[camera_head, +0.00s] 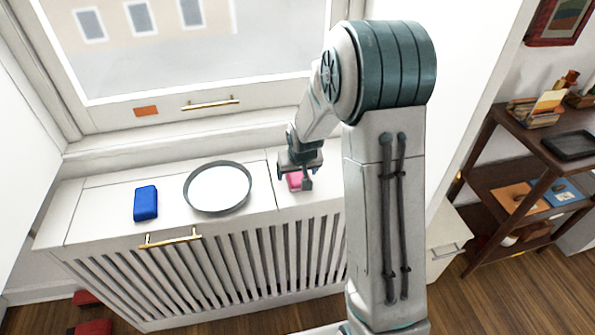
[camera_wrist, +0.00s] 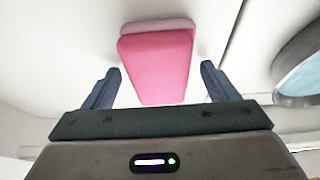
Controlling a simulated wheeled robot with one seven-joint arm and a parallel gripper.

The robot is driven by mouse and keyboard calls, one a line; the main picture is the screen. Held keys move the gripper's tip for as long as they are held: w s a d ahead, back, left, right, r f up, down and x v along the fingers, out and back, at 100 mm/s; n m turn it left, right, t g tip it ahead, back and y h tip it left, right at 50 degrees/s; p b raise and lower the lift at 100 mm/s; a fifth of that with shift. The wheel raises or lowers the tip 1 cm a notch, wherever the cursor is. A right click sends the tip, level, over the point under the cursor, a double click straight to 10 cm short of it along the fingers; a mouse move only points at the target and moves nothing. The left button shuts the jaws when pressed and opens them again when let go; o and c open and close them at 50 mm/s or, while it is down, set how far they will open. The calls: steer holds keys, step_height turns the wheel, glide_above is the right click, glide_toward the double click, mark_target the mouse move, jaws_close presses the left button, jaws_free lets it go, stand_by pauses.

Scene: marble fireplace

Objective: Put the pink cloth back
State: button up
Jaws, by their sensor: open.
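The pink cloth (camera_wrist: 155,65) looks like a folded pad and lies on the white top of the slatted cabinet. In the head view the pink cloth (camera_head: 295,181) is partly hidden by my gripper (camera_head: 306,178), which is just above it. In the wrist view my gripper (camera_wrist: 158,88) is open, with one finger on each side of the near end of the cloth. The fingers look apart from the cloth. I cannot tell the exact height gap.
A round grey-rimmed tray (camera_head: 218,187) stands left of the cloth; its rim also shows in the wrist view (camera_wrist: 283,75). A blue folded cloth (camera_head: 146,203) lies further left. The window sill (camera_head: 180,146) is behind. A brown shelf (camera_head: 500,170) stands at right.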

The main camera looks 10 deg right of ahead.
steer(key=p+v, duration=0.1)
steer(key=v, duration=1.1)
steer(key=s+r+g, duration=0.1)
steer(key=s+r, duration=0.1)
steer(key=s, duration=0.9)
steer(key=s+r+g, duration=0.1)
steer(key=s+r, duration=0.2)
steer(key=s, duration=0.8)
steer(key=shift+s+a+r, duration=0.2)
steer(key=shift+s+r, duration=0.05)
steer(key=shift+s, duration=0.15)
steer(key=w+p+v, duration=0.1)
steer(key=p+v, duration=0.6)
steer(key=shift+w+d+r, duration=0.15)
steer(key=shift+w+r, duration=0.15)
steer(key=shift+w, duration=0.1)
